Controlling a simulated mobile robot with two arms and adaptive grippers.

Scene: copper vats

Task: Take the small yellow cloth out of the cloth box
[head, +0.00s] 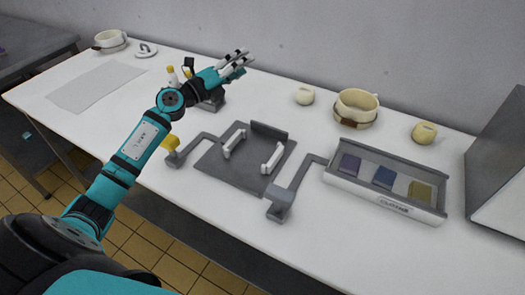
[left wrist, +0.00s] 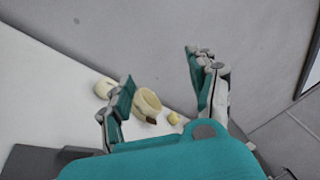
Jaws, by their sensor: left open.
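The cloth box is a long grey and white tray (head: 333,182) with a label on its front, at the right of the table in the head view. It holds three folded cloths side by side: a purple one (head: 349,164), a blue one (head: 384,177) and a small yellow cloth (head: 420,191) at the right end. My left gripper (head: 241,61) is open and empty, raised over the back of the table, far to the left of the box. Its open fingers also show in the left wrist view (left wrist: 160,95). My right gripper is in neither view.
A grey fixture plate (head: 225,168) with two white handles lies between my left arm and the box. Behind stand a cream pot (head: 357,108) and two small cream pieces (head: 304,95) (head: 424,132). A grey panel (head: 500,150) rises at the right. The table front is clear.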

